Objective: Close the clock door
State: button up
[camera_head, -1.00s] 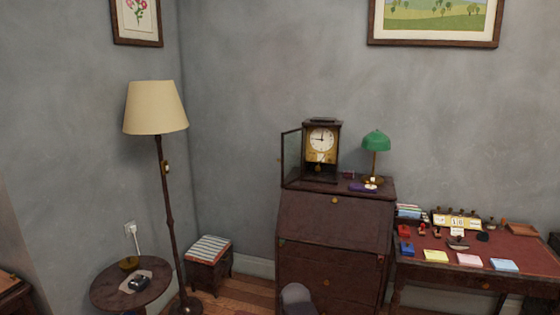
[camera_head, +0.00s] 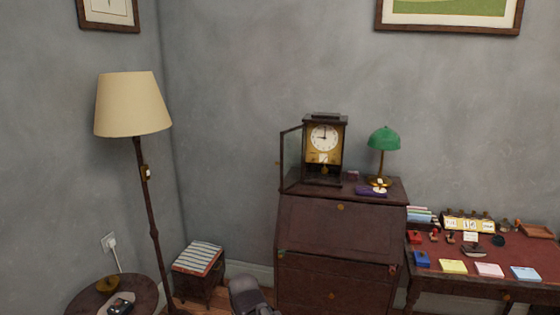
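The clock (camera_head: 325,140) stands upright on top of the dark wooden bureau (camera_head: 312,222), with a white dial, a gold face plate and a pendulum. Its glazed door (camera_head: 292,160) stands open, swung out from the clock's left side toward me. The door's thin dark frame shows the wall through it. A grey rounded part of my own arm shows at the bottom edge, in front of the bureau's lower left. My gripper itself does not show, so its state is hidden.
A green lamp (camera_head: 383,140) and a purple item (camera_head: 370,191) are right of the clock. A floor lamp (camera_head: 133,105) and striped stool (camera_head: 199,258) stand left. A red-topped desk (camera_head: 450,259) with stationery adjoins at right. The wall space left of the door is clear.

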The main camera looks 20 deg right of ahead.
aim_at(282, 191)
jog(key=z, duration=0.25)
jog(key=i, duration=1.15)
jog(key=z, duration=0.45)
